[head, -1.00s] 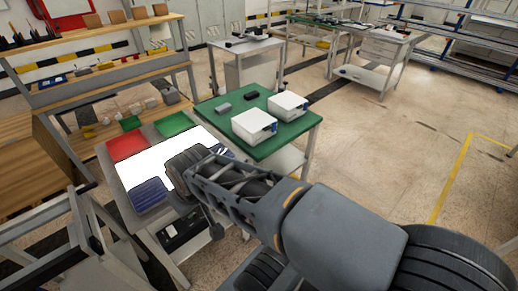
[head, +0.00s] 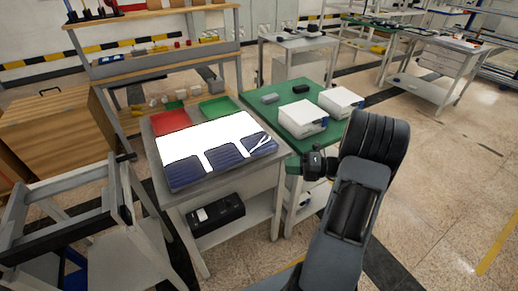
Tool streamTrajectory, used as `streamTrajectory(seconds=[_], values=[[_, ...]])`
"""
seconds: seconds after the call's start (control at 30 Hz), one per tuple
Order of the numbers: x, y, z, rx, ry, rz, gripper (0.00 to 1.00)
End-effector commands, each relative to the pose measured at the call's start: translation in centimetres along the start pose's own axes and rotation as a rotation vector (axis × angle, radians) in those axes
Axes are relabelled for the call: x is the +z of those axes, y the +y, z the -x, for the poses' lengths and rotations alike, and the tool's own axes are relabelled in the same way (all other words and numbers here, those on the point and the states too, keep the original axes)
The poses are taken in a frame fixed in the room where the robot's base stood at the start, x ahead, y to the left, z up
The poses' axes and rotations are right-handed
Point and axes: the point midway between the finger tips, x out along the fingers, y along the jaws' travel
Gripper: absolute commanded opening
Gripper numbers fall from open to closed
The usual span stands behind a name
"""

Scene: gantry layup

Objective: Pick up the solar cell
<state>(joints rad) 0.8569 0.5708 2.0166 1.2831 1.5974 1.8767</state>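Dark blue solar cells lie along the front edge of a bright white sheet on the grey table: a left cell (head: 186,173), a middle cell (head: 225,157) and a right cell (head: 257,143). White lines cross the right cell. The end of my arm, with my gripper (head: 296,164), is to the right of the table's front right corner, apart from the cells. The fingers are too small and dark to tell open from shut, and I see no cell at them. My arm hides part of the floor behind it.
A red tray (head: 168,122) and a green tray (head: 217,108) lie behind the white sheet (head: 190,143). A green-topped table (head: 270,113) with two white boxes stands close on the right. A grey frame (head: 90,215) stands at the left. Floor at the right is open.

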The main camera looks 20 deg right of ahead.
Motion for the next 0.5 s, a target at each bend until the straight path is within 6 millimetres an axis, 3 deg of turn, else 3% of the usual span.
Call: streamTrajectory(seconds=[0.03, 0.1, 0.2, 0.5], values=[[0.5, -1.3, 1.0, 0.031, -0.054, -0.075, 0.32], [1.1, -2.1, 1.9, 0.067, -0.106, -0.153, 0.32], [1.8, -2.7, 2.0, 0.100, -0.147, -0.215, 0.32], [2.8, -2.4, -2.8, 0.112, -0.160, -0.239, 0.32]])
